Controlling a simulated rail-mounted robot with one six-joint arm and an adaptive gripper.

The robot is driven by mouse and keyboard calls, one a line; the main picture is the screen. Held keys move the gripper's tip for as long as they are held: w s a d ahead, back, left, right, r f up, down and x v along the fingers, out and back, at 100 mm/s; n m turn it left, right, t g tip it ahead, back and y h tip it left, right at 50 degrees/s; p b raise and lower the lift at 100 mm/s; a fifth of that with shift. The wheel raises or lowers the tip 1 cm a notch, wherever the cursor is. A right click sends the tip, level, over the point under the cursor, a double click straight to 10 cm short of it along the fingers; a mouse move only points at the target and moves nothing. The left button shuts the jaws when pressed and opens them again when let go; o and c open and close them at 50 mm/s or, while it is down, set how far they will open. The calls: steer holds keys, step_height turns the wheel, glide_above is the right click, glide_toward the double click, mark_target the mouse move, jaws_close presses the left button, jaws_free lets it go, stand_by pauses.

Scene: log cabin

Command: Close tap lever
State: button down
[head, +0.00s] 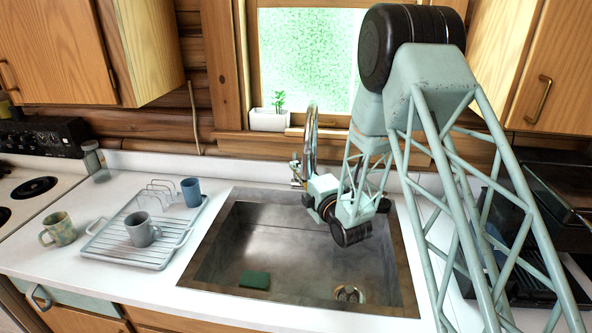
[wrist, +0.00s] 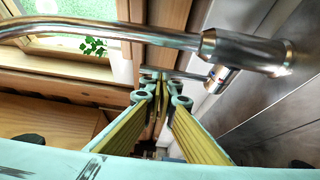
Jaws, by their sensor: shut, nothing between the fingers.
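The chrome tap (head: 311,130) stands behind the sink, its tall curved spout rising in front of the window. In the wrist view the spout (wrist: 120,36) crosses the top of the picture. The thin metal tap lever (wrist: 196,77) shows below it, sticking out sideways from the tap body. My gripper (wrist: 165,84) is shut and empty, with its fingertips at the lever. I cannot tell whether they touch it. In the head view my gripper (head: 306,196) is beside the tap base, and its fingertips are hard to make out.
The steel sink (head: 250,245) holds a green sponge (head: 255,280). Left of it, a dish rack (head: 108,243) carries a grey mug (head: 142,230) and a blue cup (head: 191,191). Another mug (head: 59,229) stands farther left. A potted plant (head: 270,119) sits on the window sill.

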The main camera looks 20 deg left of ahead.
steer(key=shift+w+f, duration=0.1)
steer(key=shift+w, duration=0.05)
steer(key=shift+w+r+b, duration=0.2)
steer(key=shift+w+b, duration=0.15)
steer(key=shift+b, duration=0.55)
steer(key=shift+w+r, duration=0.1)
steer(key=shift+r, duration=0.05)
steer(key=shift+s, duration=0.2)
steer(key=s+a+b+v, duration=0.2)
steer(key=b+v, duration=0.1)
steer(key=v, duration=0.9)
steer(key=shift+s+d, duration=0.25)
stand_by(0.3)
